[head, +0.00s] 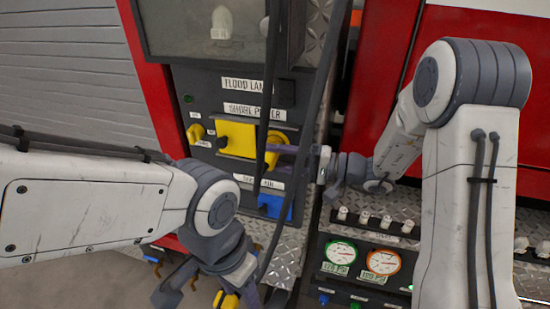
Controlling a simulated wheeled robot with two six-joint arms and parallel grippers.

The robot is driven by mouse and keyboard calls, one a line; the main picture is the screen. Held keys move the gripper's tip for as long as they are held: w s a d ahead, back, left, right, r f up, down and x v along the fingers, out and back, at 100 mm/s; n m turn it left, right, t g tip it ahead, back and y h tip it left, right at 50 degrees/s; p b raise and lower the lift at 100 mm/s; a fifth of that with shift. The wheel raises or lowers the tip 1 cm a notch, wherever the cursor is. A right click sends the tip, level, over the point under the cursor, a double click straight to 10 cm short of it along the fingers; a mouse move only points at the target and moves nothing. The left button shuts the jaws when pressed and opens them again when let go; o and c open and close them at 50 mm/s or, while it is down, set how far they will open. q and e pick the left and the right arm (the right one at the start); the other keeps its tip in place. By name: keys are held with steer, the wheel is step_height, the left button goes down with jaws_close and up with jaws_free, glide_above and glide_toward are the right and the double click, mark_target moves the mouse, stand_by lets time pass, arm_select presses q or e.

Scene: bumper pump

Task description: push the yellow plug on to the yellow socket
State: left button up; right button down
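The yellow socket (235,138) is on the dark panel under the "SHORE POWER" label. A rounded yellow part (275,141) stands just to its right, partly hidden by a black cable; I cannot tell if it is the socket's lid. My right gripper (286,149) reaches in from the right, its fingers at this yellow part; their gap does not show clearly. My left gripper (226,292) is low at the bottom edge, well below the socket. A yellow piece, which looks like the yellow plug (228,301), shows at its fingers, cut off by the frame. I cannot see the grip.
A blue socket (273,206) is below the yellow one. Black cables (318,100) hang in front of the panel, one running down near my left gripper. Gauges (340,252) and a row of pale knobs (364,218) are at the lower right. A grey shutter (65,75) is at the left.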

steer(key=shift+c, duration=1.4)
jaws_free()
